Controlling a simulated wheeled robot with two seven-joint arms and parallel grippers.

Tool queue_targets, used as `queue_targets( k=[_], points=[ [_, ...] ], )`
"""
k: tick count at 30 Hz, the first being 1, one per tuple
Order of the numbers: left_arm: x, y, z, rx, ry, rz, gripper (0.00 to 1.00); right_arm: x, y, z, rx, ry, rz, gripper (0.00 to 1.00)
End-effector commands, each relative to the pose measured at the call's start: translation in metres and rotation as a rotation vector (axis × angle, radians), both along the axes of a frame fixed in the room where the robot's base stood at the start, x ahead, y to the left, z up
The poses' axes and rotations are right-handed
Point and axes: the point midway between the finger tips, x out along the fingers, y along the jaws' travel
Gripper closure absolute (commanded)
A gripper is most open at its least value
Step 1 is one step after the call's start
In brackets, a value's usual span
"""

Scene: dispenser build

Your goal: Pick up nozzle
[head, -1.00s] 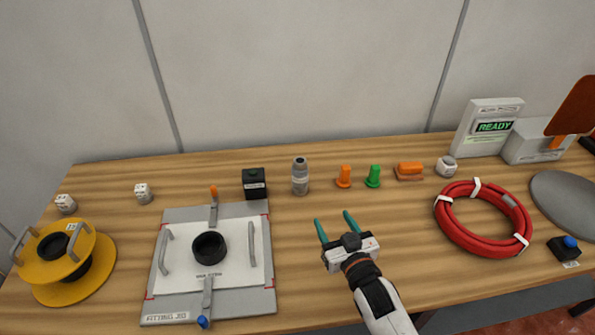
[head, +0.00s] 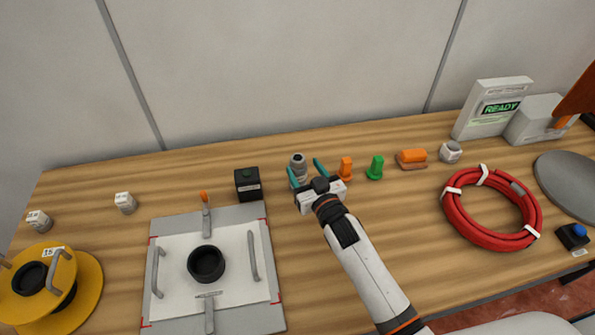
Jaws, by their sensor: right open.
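My right gripper (head: 306,167) reaches in from the lower right with its two teal fingers apart and pointing away from me. A grey bottle-like piece (head: 298,161) stands just beyond and between the fingertips; its lower part is partly hidden, and I cannot tell whether a finger touches it. An orange nozzle-shaped piece (head: 346,168) stands upright to the right of the gripper. A green one (head: 375,167) stands upright beside it. Which piece is the nozzle is not labelled in view. My left gripper is not in view.
A black box (head: 248,184) stands left of the gripper, and the fitting jig (head: 267,290) lies front left. An orange block (head: 411,157), a red hose coil (head: 457,226) and a READY display (head: 492,108) are to the right. A yellow reel (head: 88,285) stands far left.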

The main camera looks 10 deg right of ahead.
Motion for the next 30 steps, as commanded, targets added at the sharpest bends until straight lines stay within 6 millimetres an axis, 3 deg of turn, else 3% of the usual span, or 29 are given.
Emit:
queue_targets(
  k=[5,15,24,26,30],
  points=[
    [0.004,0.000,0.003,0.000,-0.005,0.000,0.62,0.011,0.003,0.001,0.000,-0.002,0.001,0.41],
    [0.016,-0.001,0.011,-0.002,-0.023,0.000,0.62,0.052,0.013,-0.003,0.000,-0.001,0.000,0.41],
    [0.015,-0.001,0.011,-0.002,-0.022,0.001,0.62,0.057,0.014,-0.004,0.000,-0.001,0.001,0.41],
    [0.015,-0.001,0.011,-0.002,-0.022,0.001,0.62,0.057,0.014,-0.004,0.000,-0.001,0.001,0.47],
    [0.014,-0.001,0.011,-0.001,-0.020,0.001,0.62,0.057,0.014,-0.004,0.000,-0.001,0.001,0.70]
  ],
)
